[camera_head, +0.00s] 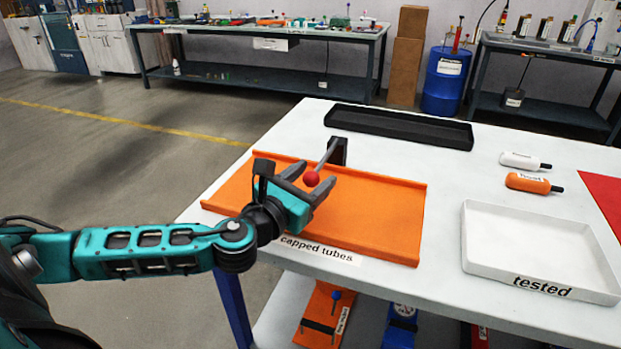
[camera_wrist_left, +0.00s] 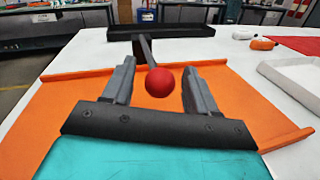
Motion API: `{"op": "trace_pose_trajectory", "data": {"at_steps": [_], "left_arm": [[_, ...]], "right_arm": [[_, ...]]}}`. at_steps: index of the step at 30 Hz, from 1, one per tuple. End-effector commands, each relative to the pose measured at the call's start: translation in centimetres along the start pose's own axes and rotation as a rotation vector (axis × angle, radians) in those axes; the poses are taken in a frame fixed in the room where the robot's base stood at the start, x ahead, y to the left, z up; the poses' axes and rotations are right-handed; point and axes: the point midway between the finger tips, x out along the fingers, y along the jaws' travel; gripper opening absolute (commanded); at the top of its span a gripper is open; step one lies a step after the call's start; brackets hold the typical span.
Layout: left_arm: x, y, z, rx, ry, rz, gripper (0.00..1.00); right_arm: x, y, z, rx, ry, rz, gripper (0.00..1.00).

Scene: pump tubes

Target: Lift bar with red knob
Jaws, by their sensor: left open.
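The red knob (camera_head: 311,178) sits at the near end of a grey bar (camera_head: 327,155), whose far end meets a dark bracket (camera_head: 338,151) at the back of the orange tray (camera_head: 385,215). My left gripper (camera_head: 310,180) is open, with its fingers on either side of the knob. In the left wrist view the knob (camera_wrist_left: 159,82) shows between the two fingers, with a gap on each side; the bar (camera_wrist_left: 147,50) runs back behind it. No contact with the knob is visible. My right gripper is not in view.
A long black tray (camera_head: 400,127) lies at the back of the white table. A white bottle (camera_head: 523,161) and an orange bottle (camera_head: 530,183) lie at the right, behind the white "tested" tray (camera_head: 478,262). The tabletop between the trays is clear.

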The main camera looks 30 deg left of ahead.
Motion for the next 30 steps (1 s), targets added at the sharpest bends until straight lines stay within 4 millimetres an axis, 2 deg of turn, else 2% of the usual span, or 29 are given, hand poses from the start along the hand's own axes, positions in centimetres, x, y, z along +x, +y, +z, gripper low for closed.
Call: {"op": "trace_pose_trajectory", "data": {"at_steps": [4, 22, 30], "left_arm": [[-0.01, 0.0, 0.0, 0.0, 0.0, 0.0, 0.58], [-0.04, 0.0, 0.01, 0.0, 0.0, 0.0, 0.0], [-0.04, 0.01, 0.01, 0.0, 0.0, 0.0, 0.0]], "right_arm": [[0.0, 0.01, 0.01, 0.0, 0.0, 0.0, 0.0], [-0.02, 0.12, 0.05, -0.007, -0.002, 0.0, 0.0], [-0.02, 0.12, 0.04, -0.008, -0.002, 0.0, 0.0]]}}
